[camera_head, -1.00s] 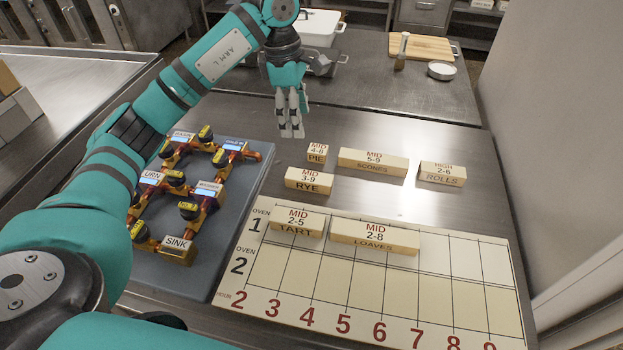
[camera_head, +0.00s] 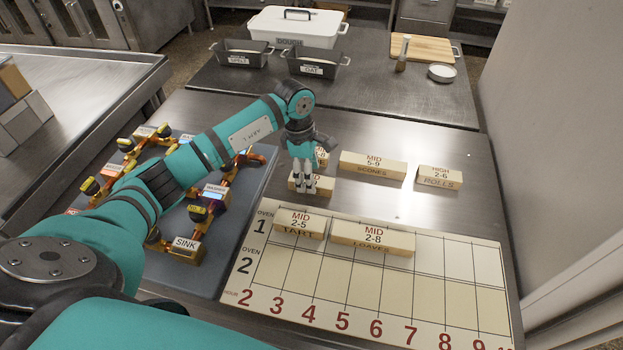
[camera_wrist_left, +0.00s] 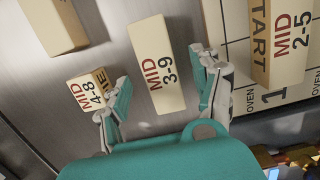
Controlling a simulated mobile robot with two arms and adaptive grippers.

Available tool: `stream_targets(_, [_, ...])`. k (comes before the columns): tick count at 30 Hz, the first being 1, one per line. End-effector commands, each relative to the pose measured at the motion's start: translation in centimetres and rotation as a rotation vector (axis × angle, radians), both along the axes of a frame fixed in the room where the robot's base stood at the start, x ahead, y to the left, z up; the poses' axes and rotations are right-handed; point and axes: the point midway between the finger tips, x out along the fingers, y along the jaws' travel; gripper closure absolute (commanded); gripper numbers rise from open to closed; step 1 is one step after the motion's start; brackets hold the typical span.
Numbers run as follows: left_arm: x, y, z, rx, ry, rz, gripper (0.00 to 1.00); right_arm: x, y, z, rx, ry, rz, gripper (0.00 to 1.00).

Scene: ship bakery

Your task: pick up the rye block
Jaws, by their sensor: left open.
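The fingers are open, with a gap seen on both sides of the block. I cannot tell how far the fingertips are above the table. My right gripper is not in view.
The tart block (camera_head: 299,222) and loaves block (camera_head: 372,237) sit on the oven chart (camera_head: 420,285). The scones block (camera_head: 372,166) and rolls block (camera_head: 439,178) stand to the right. The blue-grey valve board (camera_head: 222,240) is left.

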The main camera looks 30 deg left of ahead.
Motion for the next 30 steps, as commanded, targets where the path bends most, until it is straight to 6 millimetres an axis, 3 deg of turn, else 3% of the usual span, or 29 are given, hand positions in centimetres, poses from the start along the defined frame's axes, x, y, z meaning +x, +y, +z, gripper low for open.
stream_targets(4, [0.05, -0.26, -1.23, -0.001, 0.0, 0.0, 0.35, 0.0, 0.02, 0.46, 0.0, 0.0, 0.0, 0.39])
stream_targets(11, [0.09, -0.25, -1.46, 0.0, -0.002, -0.001, 0.35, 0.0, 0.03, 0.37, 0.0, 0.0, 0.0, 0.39])
stream_targets(25, [0.09, -0.24, -1.41, -0.001, -0.001, 0.0, 0.95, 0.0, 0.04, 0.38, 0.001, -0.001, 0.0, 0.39])
stream_targets(30, [0.09, -0.23, -1.38, -0.001, -0.002, 0.0, 0.96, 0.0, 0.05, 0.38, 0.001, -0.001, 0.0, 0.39])
